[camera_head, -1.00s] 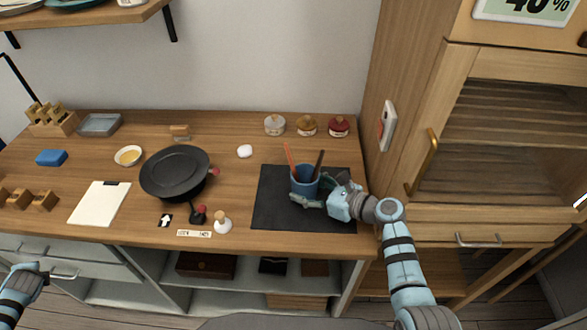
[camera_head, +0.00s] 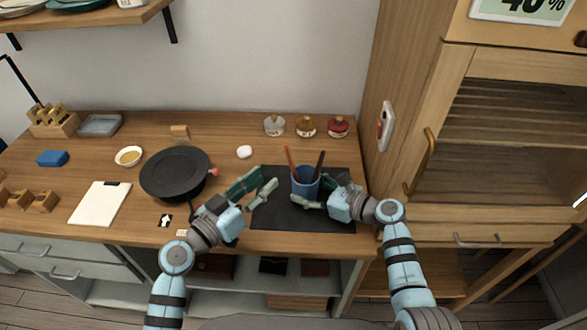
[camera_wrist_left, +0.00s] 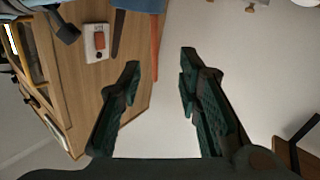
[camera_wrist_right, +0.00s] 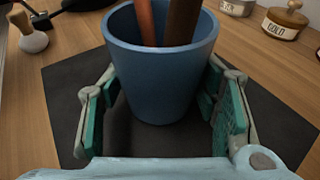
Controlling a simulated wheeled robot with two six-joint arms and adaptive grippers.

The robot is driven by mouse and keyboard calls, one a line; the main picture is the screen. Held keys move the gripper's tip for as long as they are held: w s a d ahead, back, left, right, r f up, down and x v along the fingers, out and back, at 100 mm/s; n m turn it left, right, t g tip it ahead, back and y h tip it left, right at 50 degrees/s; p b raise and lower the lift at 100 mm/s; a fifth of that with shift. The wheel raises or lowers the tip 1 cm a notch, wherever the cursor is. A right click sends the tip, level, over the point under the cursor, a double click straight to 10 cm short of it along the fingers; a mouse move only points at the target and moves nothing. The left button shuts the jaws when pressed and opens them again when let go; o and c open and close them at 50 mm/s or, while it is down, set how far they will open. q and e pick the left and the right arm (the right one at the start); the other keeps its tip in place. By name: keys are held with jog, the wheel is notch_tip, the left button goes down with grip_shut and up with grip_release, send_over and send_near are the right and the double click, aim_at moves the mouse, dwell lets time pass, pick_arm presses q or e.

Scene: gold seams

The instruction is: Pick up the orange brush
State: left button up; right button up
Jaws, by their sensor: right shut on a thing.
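The orange brush (camera_head: 288,158) stands tilted in the blue cup (camera_head: 305,187), beside a dark brush (camera_head: 319,162). The cup stands on the black mat (camera_head: 268,216). My right gripper (camera_head: 313,191) is shut on the cup, with a finger on each side in the right wrist view (camera_wrist_right: 161,68). My left gripper (camera_head: 267,176) is open and empty, to the left of the cup and apart from it. In the left wrist view, the orange brush (camera_wrist_left: 155,50) shows beyond the open fingers, with the cup (camera_wrist_left: 140,4) at the top edge. The brushes' lower ends are hidden in the cup.
A black pan (camera_head: 175,173) is left of my left gripper. A white rounded object (camera_head: 244,152) lies behind it. Several lidded jars (camera_head: 306,126) stand along the back. A tall wooden cabinet (camera_head: 430,120) closes off the right side.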

aim_at(291, 160)
pick_arm(q)
jog(key=x, duration=1)
jog(key=shift+d+f, duration=0.2)
jog(key=shift+d, duration=0.2)
jog(key=shift+a, duration=0.1)
grip_shut()
